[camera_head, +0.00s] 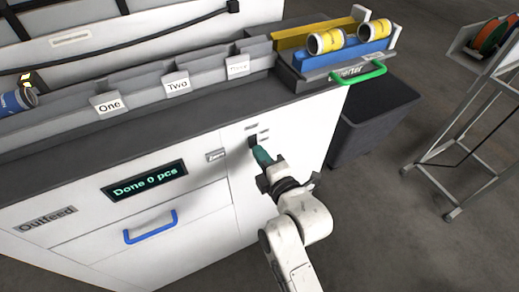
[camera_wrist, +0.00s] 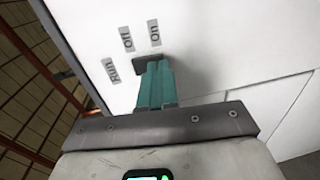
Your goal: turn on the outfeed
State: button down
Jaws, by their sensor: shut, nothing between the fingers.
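The outfeed is a white cabinet with an "Outfeed" label (camera_head: 45,220) and a display (camera_head: 145,181) reading "Done 0 pcs". A small dark switch (camera_head: 252,141) sits on its front panel at the upper right. In the wrist view the dark switch (camera_wrist: 148,61) shows beside labels "Run", "Off" and "On" (camera_wrist: 154,32). My gripper (camera_head: 260,152) has teal fingers, shut and empty, with the tips at the switch. The fingers (camera_wrist: 154,70) hide part of the switch, so I cannot tell its position or whether they touch it.
A drawer with a blue handle (camera_head: 150,227) is below the display. A green handle (camera_head: 358,73) juts out at the top right, by a tray holding yellow cans (camera_head: 325,42). A dark bin (camera_head: 375,115) and a wheeled rack (camera_head: 462,150) stand to the right.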

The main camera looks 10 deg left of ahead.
jog(key=shift+w+a, duration=0.25)
jog(key=shift+w, duration=0.1)
jog(key=shift+f, duration=0.15)
